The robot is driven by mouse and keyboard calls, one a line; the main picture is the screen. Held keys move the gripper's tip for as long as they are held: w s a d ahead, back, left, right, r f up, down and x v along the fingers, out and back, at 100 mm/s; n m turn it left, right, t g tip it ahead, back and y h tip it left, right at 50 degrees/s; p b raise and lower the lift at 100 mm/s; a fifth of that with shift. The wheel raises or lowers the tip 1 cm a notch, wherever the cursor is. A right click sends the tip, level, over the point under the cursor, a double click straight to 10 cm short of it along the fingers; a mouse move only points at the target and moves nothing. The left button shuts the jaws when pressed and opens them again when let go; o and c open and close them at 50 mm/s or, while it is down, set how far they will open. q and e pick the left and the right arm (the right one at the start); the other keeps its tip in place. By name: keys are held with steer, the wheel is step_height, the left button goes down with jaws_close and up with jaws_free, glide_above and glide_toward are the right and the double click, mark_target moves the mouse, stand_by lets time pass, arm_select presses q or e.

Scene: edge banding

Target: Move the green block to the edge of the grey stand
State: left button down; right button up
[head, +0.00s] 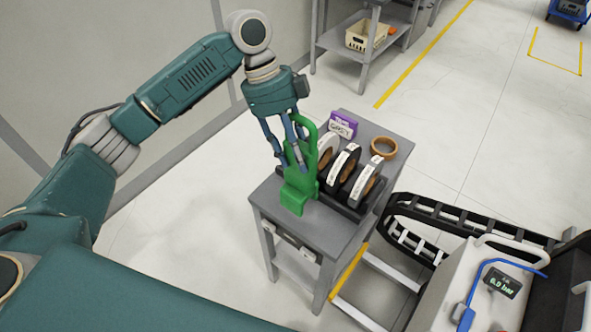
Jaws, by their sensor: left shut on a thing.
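The green block (299,190) stands upright at the left front part of the grey stand's top (318,221). It has a tall looped upper part and a wider base. My left gripper (292,164) comes down from above and is shut on the green block. The fingers hide part of it. I cannot tell whether its base touches the stand's top. My right gripper is not in view.
Several tape rolls (343,167) stand in a dark holder right of the green block. A black cable chain (440,215) and a machine are at the right.

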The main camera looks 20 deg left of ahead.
mark_target(295, 175)
arm_select(q)
step_height(295, 175, down, 2)
steer(key=shift+f, duration=0.1)
steer(key=shift+s+f+p, duration=0.2)
steer(key=shift+f+p, duration=0.1)
steer(key=shift+f, duration=0.2)
step_height(295, 175, down, 4)
steer(key=shift+w+r+p, duration=0.15)
steer(key=shift+p, duration=0.25)
steer(key=c, duration=1.2)
jaws_free()
steer(key=shift+o, duration=0.2)
